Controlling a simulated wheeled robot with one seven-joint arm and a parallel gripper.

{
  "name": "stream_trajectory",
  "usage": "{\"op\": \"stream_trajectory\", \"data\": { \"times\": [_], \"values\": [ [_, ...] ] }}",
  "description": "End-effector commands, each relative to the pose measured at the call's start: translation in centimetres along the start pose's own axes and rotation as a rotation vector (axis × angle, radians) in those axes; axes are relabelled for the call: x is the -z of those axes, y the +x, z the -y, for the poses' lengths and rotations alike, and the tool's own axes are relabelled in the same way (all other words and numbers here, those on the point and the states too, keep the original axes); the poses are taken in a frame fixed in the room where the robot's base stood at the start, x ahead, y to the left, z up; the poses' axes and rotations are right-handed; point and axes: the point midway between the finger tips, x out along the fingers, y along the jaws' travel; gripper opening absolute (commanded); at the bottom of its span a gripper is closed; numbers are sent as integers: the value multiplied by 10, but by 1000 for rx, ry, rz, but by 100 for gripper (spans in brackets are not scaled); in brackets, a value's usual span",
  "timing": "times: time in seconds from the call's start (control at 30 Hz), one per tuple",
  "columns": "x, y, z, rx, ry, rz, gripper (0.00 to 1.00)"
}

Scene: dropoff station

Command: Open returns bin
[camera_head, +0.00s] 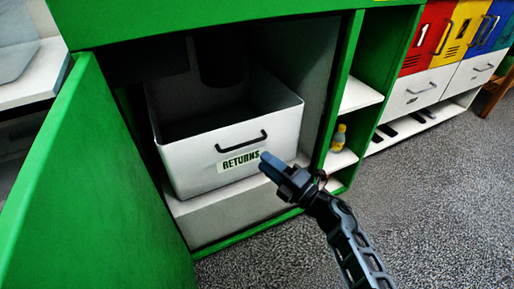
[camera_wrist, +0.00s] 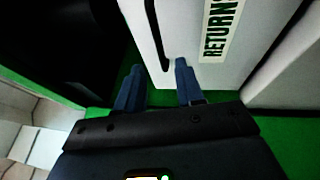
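The returns bin (camera_head: 200,170) is a white open-topped box inside a green cabinet, with a "RETURNS" label and a black bar handle (camera_head: 242,141) on its front. My gripper (camera_head: 266,160) is in front of the bin, just below and right of the handle in the head view. In the wrist view my gripper (camera_wrist: 158,75) has its two blue fingers apart, with nothing held. The handle (camera_wrist: 156,35) appears ahead, its lower end in line with the gap between the fingertips. I cannot tell whether the fingers touch it.
The green cabinet door (camera_head: 90,180) stands open at the left. A shelf (camera_head: 342,160) at the right holds a yellow bottle (camera_head: 338,138). Coloured lockers (camera_head: 430,40) stand farther right. The grey floor (camera_head: 440,200) in front is clear.

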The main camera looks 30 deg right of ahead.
Motion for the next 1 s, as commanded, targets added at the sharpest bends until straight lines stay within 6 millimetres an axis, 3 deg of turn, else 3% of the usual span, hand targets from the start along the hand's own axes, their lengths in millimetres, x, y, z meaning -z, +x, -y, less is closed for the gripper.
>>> {"op": "stream_trajectory", "data": {
  "times": [0.53, 0.97, 1.0],
  "values": [
    [0, 69, 1, -1, -5, -3, 37],
    [-1, 79, 0, 0, -4, -2, 37],
    [-1, 79, 0, 0, -4, -2, 33]
  ]
}}
